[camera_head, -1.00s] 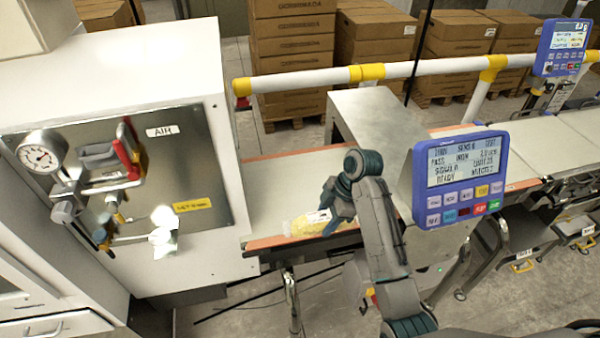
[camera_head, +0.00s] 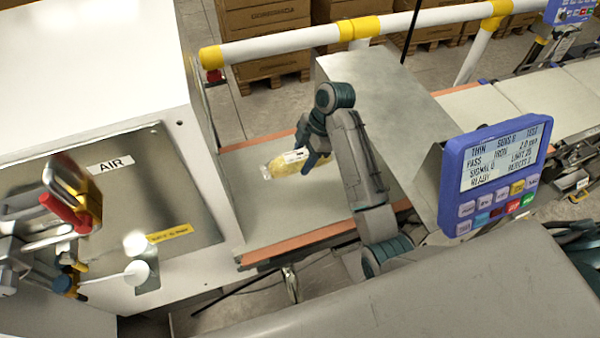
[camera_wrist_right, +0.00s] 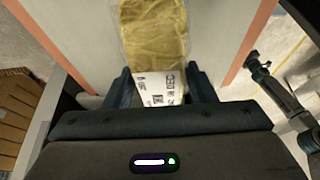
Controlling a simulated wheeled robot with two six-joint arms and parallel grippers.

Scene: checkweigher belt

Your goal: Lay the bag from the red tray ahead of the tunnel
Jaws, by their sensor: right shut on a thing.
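A clear bag with yellow contents and a white printed label (camera_head: 281,167) is over the belt (camera_head: 300,207), left of the grey metal tunnel (camera_head: 372,90). My right gripper (camera_head: 314,158) is shut on the label end of the bag. In the right wrist view the bag (camera_wrist_right: 155,32) sticks out ahead from between the fingers of the right gripper (camera_wrist_right: 160,88), above the belt. I cannot tell whether the bag touches the belt. The red tray and my left gripper are not in view.
A blue display panel (camera_head: 497,172) stands at the tunnel's right. A white rail with yellow joints (camera_head: 290,40) runs behind the belt. A white cabinet with a gauge panel and red-handled valve (camera_head: 72,215) stands at left. Cartons (camera_head: 262,45) stand behind. The belt around the bag is clear.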

